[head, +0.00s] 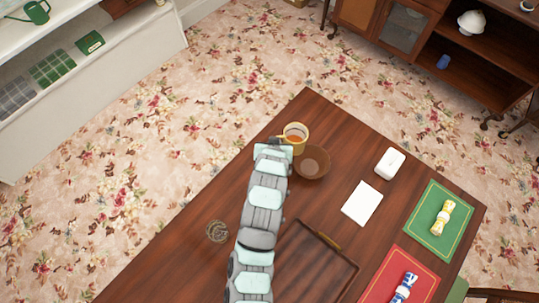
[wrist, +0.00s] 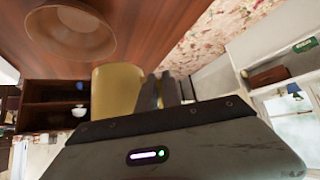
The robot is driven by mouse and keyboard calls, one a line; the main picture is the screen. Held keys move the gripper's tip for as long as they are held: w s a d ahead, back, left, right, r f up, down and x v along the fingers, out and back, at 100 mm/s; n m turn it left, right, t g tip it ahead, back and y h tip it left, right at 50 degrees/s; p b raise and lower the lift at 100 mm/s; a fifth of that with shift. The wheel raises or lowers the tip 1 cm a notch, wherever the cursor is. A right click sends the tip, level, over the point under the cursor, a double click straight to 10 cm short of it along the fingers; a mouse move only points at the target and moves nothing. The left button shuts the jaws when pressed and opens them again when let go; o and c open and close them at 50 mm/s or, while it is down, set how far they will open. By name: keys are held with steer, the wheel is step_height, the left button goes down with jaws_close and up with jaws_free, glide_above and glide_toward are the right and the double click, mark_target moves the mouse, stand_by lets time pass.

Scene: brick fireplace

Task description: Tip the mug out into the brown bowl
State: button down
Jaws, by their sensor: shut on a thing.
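The yellow mug (head: 295,132) is at the far end of the table, with its mouth facing the head camera and an orange-brown inside showing. It also shows in the wrist view (wrist: 116,92), beside my fingers. My gripper (wrist: 163,90) is shut on the mug at its side, apparently at the handle, though the exact grip is hard to see. In the head view my arm's end covers the fingers. The brown bowl (head: 312,163) stands on the table just below and right of the mug. It also shows in the wrist view (wrist: 70,35), apart from the mug.
On the wooden table (head: 190,265) are a wooden tray (head: 318,262), a white pad (head: 362,203), a white dish (head: 390,163), a green mat (head: 425,235), a red mat (head: 385,290) with rolled napkins, and a glass (head: 217,231) left of my arm.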

steer(key=s+a+f+p, duration=0.2)
steer(key=a+f+p, duration=0.1)
steer(key=f+p, duration=0.4)
steer(key=shift+p, duration=0.3)
steer(key=shift+s, duration=0.1)
stand_by(0.3)
steer(key=shift+d+r+m+p, duration=0.2)
steer(key=shift+r+m+p, duration=0.1)
steer(key=shift+p, duration=0.95)
stand_by(0.4)
steer(key=shift+d+r+y+p, duration=0.3)
steer(key=shift+d+p, duration=0.35)
steer(key=shift+p, duration=0.65)
steer(key=shift+d+r+m+y+p, duration=0.45)
steer(key=shift+d+p, duration=0.25)
steer(key=shift+p, duration=0.25)
stand_by(0.4)
steer(key=shift+s+r+y+b, duration=0.1)
steer(key=shift+r+y+b, duration=0.2)
steer(key=shift+b, duration=0.7)
steer(key=shift+a+r+m+y+b, duration=0.1)
steer(key=shift+r+m+y+b, duration=0.3)
steer(key=shift+b, duration=0.55)
stand_by(0.3)
